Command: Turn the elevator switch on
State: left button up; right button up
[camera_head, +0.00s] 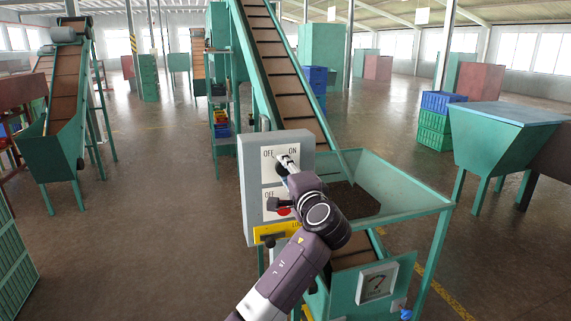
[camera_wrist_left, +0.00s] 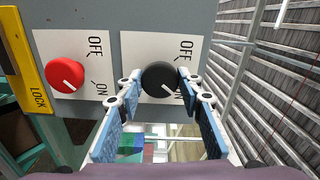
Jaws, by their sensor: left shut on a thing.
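The elevator's grey control box (camera_head: 250,150) stands in the middle of the head view, with two white OFF/ON plates. The upper plate (camera_head: 269,155) carries a black knob, mostly hidden there behind my gripper. The black knob (camera_wrist_left: 159,76) shows clearly in the left wrist view, with a small white mark at its lower right. My left gripper (camera_head: 288,163) is at this knob. In the left wrist view its two blue-padded fingers (camera_wrist_left: 160,84) are on either side of the knob, shut on it. My right gripper is not in view.
A red knob (camera_wrist_left: 64,74) on the other plate is close by, with a yellow LOCK label (camera_wrist_left: 31,85) beyond it. The inclined elevator belt (camera_head: 284,75) rises behind the box. A green hopper (camera_head: 392,180) stands right of it. Open floor (camera_head: 160,230) lies left.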

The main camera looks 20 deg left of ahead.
pick_arm(q)
jog(key=shift+m+p, duration=0.4)
jog(key=shift+m, duration=0.2)
jog(key=o, duration=1.2)
jog(key=shift+c, duration=0.2)
jog(key=shift+d, duration=0.1)
jog(key=v, duration=1.2)
jog(key=shift+f, duration=0.15)
